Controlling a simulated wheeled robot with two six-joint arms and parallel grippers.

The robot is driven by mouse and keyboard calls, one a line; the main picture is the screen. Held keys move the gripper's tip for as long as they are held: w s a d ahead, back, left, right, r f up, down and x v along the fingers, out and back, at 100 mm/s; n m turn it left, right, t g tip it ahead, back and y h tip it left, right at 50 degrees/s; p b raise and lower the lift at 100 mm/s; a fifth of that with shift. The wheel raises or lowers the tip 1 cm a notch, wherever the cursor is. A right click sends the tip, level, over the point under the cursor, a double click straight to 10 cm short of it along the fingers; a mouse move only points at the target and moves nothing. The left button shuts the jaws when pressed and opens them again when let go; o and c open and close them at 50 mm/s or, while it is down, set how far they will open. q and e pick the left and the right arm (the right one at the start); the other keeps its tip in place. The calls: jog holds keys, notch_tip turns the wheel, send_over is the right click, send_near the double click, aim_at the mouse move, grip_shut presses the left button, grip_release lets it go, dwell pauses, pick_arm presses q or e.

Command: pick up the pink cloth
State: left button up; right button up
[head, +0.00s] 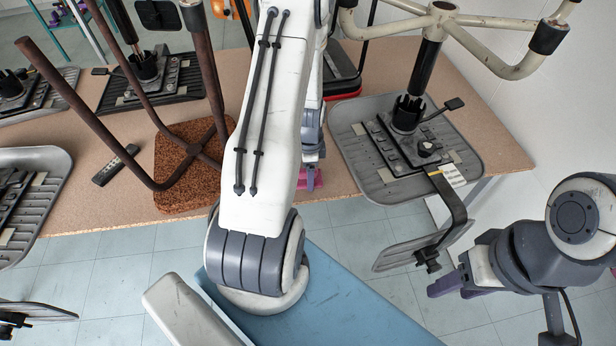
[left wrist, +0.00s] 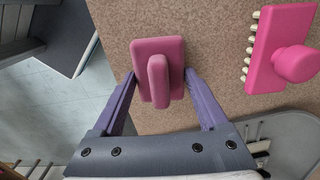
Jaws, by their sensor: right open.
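In the left wrist view a pink flat piece with a raised rounded ridge (left wrist: 158,80) lies between the two purple fingers of my left gripper (left wrist: 160,74). The fingertips are close at its two side edges; whether they press on it is unclear. It looks stiff, and I cannot tell that it is cloth. In the head view my left gripper (head: 312,165) is mostly behind my own arm, with a patch of pink (head: 312,180) at its tips near the table's front edge. My right gripper (head: 447,284) is open and empty, off the table at the right.
A pink brush with pale bristles (left wrist: 283,50) lies right of the ridged piece. The brown table (head: 100,212) holds upturned chair parts: a grey seat (head: 355,120) with a metal base, a cork-like brown stool seat (head: 180,190), and a dark remote (head: 115,165). A white wall stands right.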

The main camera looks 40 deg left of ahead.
pick_arm(q)
jog(key=shift+c, duration=0.4)
jog(key=shift+r, duration=0.1)
jog(key=shift+r, duration=0.6)
notch_tip(320, 180, up, 2)
jog(key=shift+w+r+b, duration=0.1)
jog(key=shift+r+b, duration=0.15)
jog(key=shift+b, duration=0.05)
jog(key=w+d+r+b, duration=0.1)
jog(key=w+d+r, duration=0.2)
jog(key=d+r, duration=0.4)
jog(key=d, duration=0.4)
jog(key=shift+w, duration=0.15)
jog(key=shift+d, duration=0.1)
